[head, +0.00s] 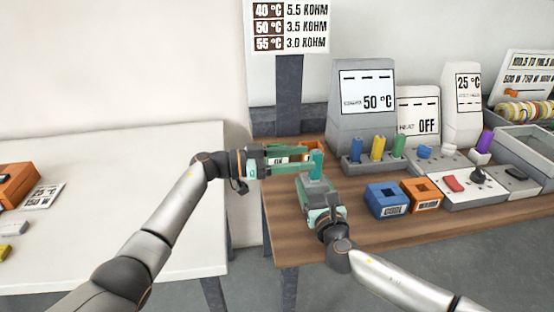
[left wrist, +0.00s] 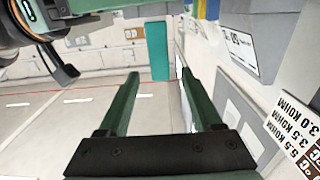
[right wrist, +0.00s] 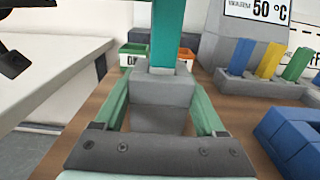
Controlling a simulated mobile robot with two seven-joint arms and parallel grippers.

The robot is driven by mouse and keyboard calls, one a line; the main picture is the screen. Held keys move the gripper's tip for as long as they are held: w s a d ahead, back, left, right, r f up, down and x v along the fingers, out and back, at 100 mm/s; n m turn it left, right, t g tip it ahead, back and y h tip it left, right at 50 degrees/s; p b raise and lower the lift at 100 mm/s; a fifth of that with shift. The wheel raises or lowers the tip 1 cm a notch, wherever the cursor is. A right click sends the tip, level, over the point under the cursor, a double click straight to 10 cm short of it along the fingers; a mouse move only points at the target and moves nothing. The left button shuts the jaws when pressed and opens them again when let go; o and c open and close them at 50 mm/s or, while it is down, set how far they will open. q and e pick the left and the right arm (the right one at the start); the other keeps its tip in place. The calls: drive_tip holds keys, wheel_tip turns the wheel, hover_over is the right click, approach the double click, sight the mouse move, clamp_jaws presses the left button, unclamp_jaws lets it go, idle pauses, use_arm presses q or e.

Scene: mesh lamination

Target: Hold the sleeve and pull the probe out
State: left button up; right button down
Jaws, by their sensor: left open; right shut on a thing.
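The teal probe (head: 316,162) stands upright in the grey sleeve (head: 316,190) near the table's left end. In the right wrist view the teal probe (right wrist: 167,35) rises from the top of the grey sleeve (right wrist: 165,90). My right gripper (head: 320,196) is shut on the sleeve, one finger on each side. My left gripper (head: 309,159) is open and empty, its fingers pointing right at the probe's height. In the left wrist view the probe (left wrist: 157,50) shows beyond the fingertips, between their lines. How deep the probe sits in the sleeve is hidden.
An orange bin (right wrist: 187,53) and a green bin (right wrist: 133,56) stand behind the sleeve. Blue (head: 386,200) and orange (head: 421,195) square blocks stand to the right. A rack (head: 365,167) holds coloured pieces before the 50 °C device (head: 362,115). A white table (head: 110,150) is at left.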

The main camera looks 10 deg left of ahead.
sight(311, 155)
use_arm(q)
drive_tip(key=shift+x, duration=2.15)
clamp_jaws()
drive_tip(key=c, duration=0.6)
unclamp_jaws()
clamp_jaws()
drive_tip(key=shift+r, duration=0.2)
drive_tip(key=shift+r, duration=3.6)
